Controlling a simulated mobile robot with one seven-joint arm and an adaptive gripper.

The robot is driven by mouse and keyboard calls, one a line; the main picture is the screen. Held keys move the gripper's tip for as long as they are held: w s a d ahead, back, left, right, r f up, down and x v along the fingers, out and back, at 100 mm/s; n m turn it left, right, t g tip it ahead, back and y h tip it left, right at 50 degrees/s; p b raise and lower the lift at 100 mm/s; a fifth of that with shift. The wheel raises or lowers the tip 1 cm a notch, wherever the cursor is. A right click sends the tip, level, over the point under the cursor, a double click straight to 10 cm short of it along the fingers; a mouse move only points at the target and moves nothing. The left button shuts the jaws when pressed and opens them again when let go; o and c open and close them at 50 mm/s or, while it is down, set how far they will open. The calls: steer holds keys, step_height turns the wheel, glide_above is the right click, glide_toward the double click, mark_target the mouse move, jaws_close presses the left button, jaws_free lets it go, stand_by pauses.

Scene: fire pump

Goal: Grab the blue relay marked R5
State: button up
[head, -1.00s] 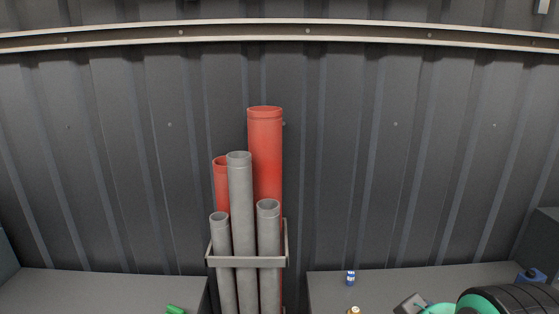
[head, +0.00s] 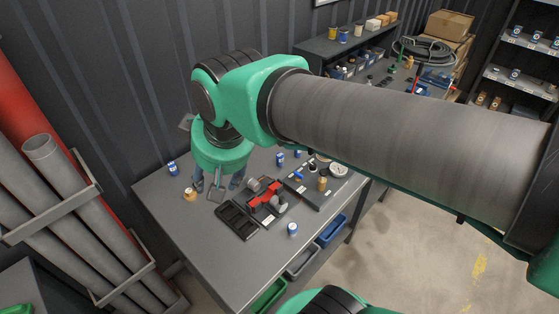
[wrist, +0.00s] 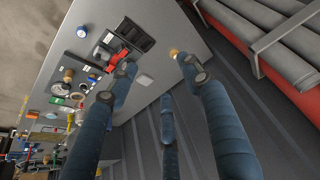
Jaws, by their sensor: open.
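Several small blue-and-white cylinders that look like relays stand on the grey workbench (head: 180,215): one at its back left (head: 173,168), one near its front edge (head: 293,230), and two at the back, a left one (head: 280,159) and a right one (head: 297,153). Their markings are too small to read, so I cannot tell which is R5. My gripper (head: 215,187) points down over the left part of the bench, partly hidden under my wrist. In the wrist view my gripper (wrist: 163,82) has its blue fingers spread, with nothing between them.
A black tray (head: 237,221), red part (head: 267,193) and dark panel (head: 310,190) lie mid-bench. A tan-topped cylinder (head: 190,194) stands near my fingers. Bins (head: 331,231) hang below the front edge. Pipes in a rack (head: 75,190) stand at left. The bench's front left is clear.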

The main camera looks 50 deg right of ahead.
steer(key=w+d+f+g, duration=0.2)
steer(key=w+d, duration=0.8)
steer(key=w, duration=0.2)
steer(key=m+g+p, duration=0.1)
steer(key=m+g, duration=0.2)
glide_above(280, 155)
step_height(280, 155, down, 23)
steer(key=shift+f, duration=0.1)
steer(key=shift+s, duration=0.1)
steer(key=shift+f+b, duration=0.3)
steer(key=shift+f, duration=4)
